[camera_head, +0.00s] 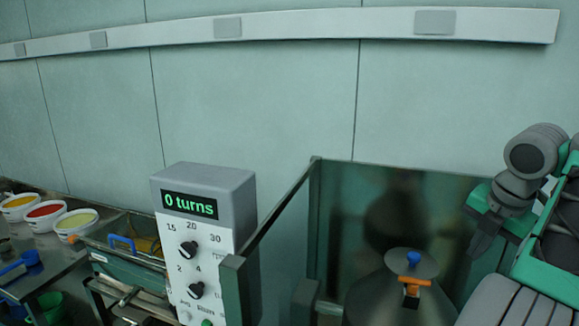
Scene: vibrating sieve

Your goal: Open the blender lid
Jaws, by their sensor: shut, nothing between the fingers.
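The blender (385,298) is a grey metal cone low in the picture, right of centre, cut off by the bottom edge. Its lid (432,265) is a round grey disc on top, lying flat and closed. A blue knob (413,258) is at the lid's middle. An orange latch (411,284) sits at the lid's near rim. My gripper (478,246) is to the right of the lid and a little higher in the picture, pointing down, shut and empty. It appears apart from the lid.
Green-framed panels (315,235) surround the blender at left and back. A grey control box (205,185) reading "0 turns" stands left of them. Further left are a green bin (110,262) with a blue handle and several colour-filled tubs (45,212). The wall is behind.

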